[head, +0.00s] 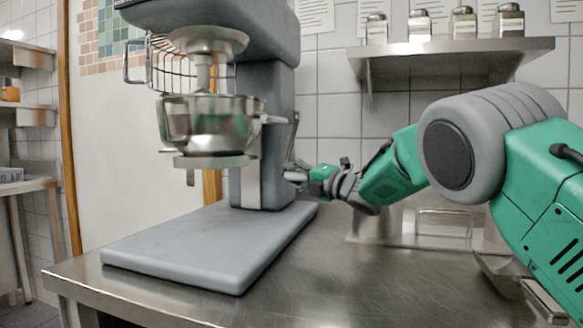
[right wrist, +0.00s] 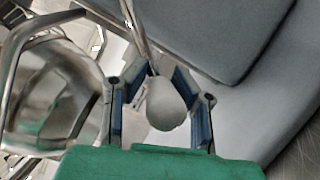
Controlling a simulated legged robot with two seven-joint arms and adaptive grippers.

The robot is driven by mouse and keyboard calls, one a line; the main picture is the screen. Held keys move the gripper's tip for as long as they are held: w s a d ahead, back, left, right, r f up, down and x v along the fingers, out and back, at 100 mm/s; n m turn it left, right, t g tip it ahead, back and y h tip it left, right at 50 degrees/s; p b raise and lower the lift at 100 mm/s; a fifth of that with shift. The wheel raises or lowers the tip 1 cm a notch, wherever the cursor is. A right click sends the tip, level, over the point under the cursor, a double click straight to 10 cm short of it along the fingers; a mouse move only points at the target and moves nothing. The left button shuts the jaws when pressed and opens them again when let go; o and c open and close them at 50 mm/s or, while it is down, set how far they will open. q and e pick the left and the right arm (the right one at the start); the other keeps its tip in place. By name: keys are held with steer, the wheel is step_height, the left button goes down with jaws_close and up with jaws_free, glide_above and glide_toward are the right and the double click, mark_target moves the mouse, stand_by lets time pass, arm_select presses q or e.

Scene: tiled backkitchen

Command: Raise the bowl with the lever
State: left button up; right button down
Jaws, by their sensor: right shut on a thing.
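The steel bowl (head: 205,122) hangs in its holder under the grey mixer's head, above and clear of the mixer's base. It shows partly at the left of the right wrist view (right wrist: 50,95). The lever (head: 293,135) is a thin metal rod on the right side of the mixer's column. Its pale rounded knob (right wrist: 166,104) sits between the blue-padded fingers of my right gripper (head: 298,174) in the right wrist view. My right gripper is shut on the knob, low beside the column. My left gripper is not in view.
The mixer's flat grey base (head: 195,245) stands on a steel table (head: 340,275). A wire guard (head: 175,65) surrounds the space above the bowl. A wall shelf (head: 450,48) with several shakers hangs behind my right arm.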

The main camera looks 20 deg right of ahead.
steer(key=shift+w+f, duration=0.3)
steer(key=shift+r, duration=0.15)
steer(key=c, duration=1.3)
jaws_free()
steer(key=shift+w+a, duration=0.1)
steer(key=shift+w, duration=0.05)
steer(key=shift+a, duration=0.25)
steer(key=shift+s+d, duration=0.2)
steer(key=shift+d, duration=0.1)
steer(key=v, duration=1)
steer(key=shift+s+a+f, duration=0.1)
steer(key=shift+s+f, duration=0.1)
steer(key=shift+s, duration=0.1)
steer(key=shift+s+d, duration=0.15)
steer(key=shift+d, duration=0.1)
